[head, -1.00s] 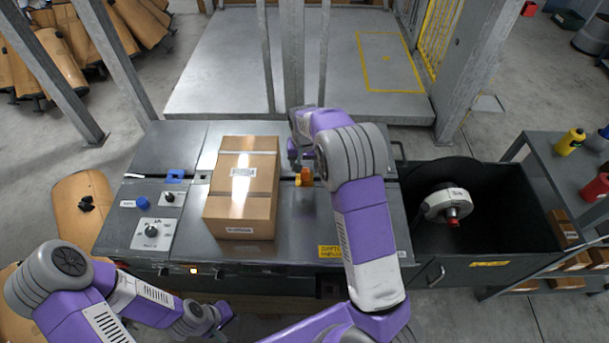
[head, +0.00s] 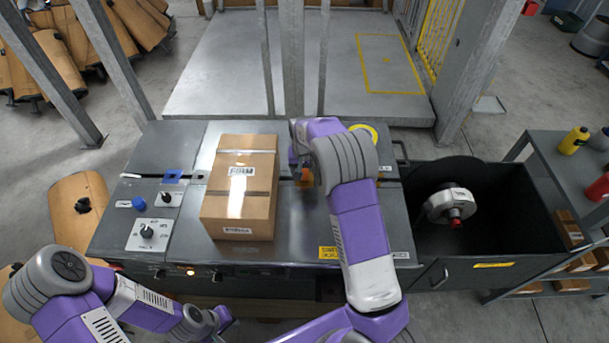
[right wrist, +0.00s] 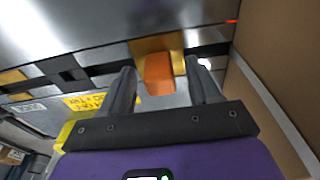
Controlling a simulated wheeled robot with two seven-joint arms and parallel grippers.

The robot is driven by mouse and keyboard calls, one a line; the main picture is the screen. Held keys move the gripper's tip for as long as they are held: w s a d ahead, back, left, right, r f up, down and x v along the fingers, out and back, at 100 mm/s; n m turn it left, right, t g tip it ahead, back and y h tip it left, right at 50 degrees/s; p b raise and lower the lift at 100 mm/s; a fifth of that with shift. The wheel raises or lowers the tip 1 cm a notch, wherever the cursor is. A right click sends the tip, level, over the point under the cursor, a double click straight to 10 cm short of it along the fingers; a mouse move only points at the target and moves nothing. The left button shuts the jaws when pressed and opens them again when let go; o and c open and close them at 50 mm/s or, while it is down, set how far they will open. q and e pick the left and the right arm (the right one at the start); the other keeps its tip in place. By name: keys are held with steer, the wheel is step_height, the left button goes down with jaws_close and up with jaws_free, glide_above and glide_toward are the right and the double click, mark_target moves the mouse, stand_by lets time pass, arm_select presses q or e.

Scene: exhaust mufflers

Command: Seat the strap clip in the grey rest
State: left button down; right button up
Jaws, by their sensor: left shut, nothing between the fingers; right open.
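A small orange block (head: 306,176), which looks like the strap clip, stands by the slot across the grey bench top, right of the carton. In the right wrist view the orange block (right wrist: 159,74) shows in front of a yellow plate (right wrist: 157,46). My right gripper (right wrist: 159,80) is open, with one finger on each side of the block; I cannot tell whether either touches it. In the head view my right arm partly hides this spot. My left gripper (head: 222,318) is shut and empty, low in front of the bench. I cannot clearly make out the grey rest.
A taped carton (head: 239,188) stands close left of the orange block. A control panel with knobs (head: 148,234) is at the bench's left. A yellow ring (head: 366,131) lies behind my right arm. A dark bin (head: 510,200) holding a white-banded reel (head: 449,203) is at the right.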

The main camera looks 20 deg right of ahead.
steer(key=c, duration=1.1)
step_height(320, 180, up, 10)
steer(key=p, duration=0.3)
steer(key=shift+p, duration=0.35)
steer(key=s+a+f+n, duration=0.1)
steer(key=s+a, duration=0.2)
steer(key=s, duration=0.2)
steer(key=s+a+f+n, duration=0.2)
steer(key=s+a, duration=0.1)
steer(key=s, duration=0.2)
steer(key=s+a+f+n, duration=0.1)
steer(key=s+a+f, duration=0.1)
steer(key=s, duration=0.3)
steer(key=shift+a+f+n+y, duration=0.2)
steer(key=shift+a+n+y, duration=0.15)
steer(key=shift+a, duration=0.2)
steer(key=shift+s+a+f+n, duration=0.15)
steer(key=shift+s+a+n, duration=0.15)
steer(key=shift+s, duration=0.2)
